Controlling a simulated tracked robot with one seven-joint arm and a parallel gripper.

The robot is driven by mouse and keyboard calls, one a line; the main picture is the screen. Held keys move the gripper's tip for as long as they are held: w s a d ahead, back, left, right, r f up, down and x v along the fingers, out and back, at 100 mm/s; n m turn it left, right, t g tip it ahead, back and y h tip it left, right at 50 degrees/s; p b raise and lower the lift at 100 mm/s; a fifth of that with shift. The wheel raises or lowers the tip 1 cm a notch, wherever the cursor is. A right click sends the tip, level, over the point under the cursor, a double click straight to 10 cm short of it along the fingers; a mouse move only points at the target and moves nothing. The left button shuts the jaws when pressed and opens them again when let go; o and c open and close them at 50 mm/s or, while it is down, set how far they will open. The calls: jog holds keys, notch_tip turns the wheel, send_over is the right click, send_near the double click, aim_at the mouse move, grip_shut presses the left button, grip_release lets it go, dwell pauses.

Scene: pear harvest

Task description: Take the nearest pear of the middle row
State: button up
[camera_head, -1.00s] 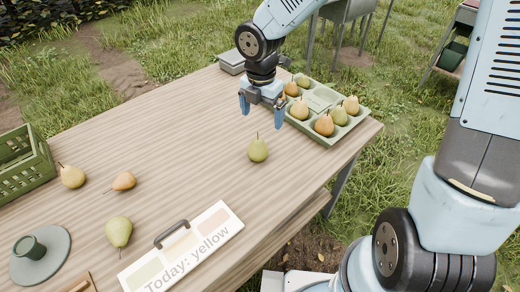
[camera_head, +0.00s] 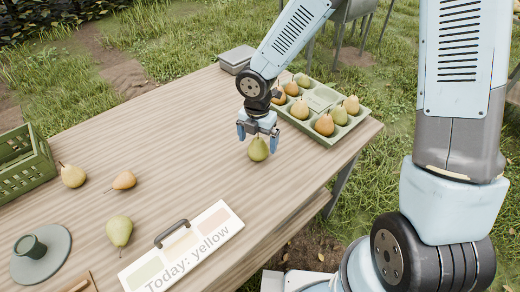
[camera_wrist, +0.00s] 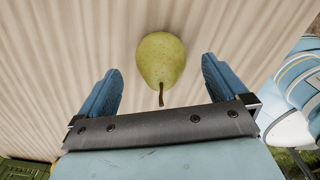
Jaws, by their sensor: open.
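A green pear (camera_head: 258,151) stands on the wooden table, apart from the other fruit. My gripper (camera_head: 257,138) is open just above it, with its blue fingers on either side of the pear's top in the head view. In the wrist view the pear (camera_wrist: 161,60) shows between the open fingertips (camera_wrist: 160,68), with a gap on each side and its stem toward the palm. Other loose pears lie to the left: a green one (camera_head: 119,231), a yellowish one (camera_head: 73,176) and an orange-brown one (camera_head: 123,181).
A green tray (camera_head: 343,134) with several pears stands behind and right of my gripper. A sign (camera_head: 185,250) reading "Today: yellow" lies in front. The table's middle is clear.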

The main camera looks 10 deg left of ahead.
aim_at(258, 149)
jog(key=shift+f, duration=2.25)
jog(key=c, duration=1.2)
jog(key=shift+o, duration=0.2)
